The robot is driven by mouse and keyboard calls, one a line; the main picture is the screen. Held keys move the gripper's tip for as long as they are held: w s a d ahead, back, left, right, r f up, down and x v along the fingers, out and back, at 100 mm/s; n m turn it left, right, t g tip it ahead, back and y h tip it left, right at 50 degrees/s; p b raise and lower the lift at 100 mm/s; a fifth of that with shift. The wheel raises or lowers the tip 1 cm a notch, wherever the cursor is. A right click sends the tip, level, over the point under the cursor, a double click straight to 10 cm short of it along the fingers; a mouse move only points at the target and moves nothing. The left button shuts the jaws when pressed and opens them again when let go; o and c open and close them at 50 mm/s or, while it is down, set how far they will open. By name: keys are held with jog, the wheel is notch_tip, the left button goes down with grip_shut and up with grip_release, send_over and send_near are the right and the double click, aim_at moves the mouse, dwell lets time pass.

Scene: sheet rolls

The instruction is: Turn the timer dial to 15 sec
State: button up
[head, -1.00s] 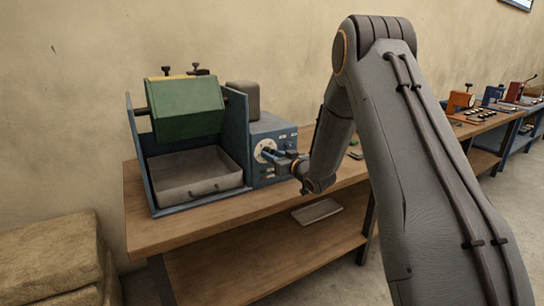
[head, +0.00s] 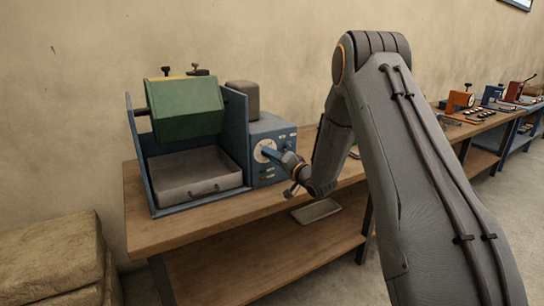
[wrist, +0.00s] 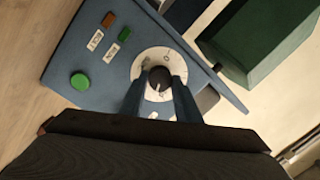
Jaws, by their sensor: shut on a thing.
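The timer dial is a dark knob (wrist: 159,78) on a round white scale plate (wrist: 142,64) on the blue control panel (wrist: 75,70). In the wrist view, my gripper (wrist: 160,84) is shut on the dial, with one blue finger on each side of it. The panel appears strongly tilted in that view. In the head view, the white plate (head: 264,150) shows on the front of the blue box, with my gripper (head: 275,153) at it. My gripper covers the knob there. The scale marks are too small to read.
A green drum (head: 185,108) hangs in the blue frame left of the panel, above a grey tray (head: 195,178). The panel also carries a green button (wrist: 79,81) and small switches. The wooden bench (head: 150,232) has some bare room in front.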

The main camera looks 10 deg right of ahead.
jog(key=m+t, duration=0.1)
jog(key=m, duration=0.8)
jog(key=shift+f, duration=0.1)
dwell(0.4)
jog(key=o, duration=1.1)
jog(key=shift+b+v, duration=0.5)
jog(key=shift+v, duration=3.35)
jog(key=shift+a, duration=0.1)
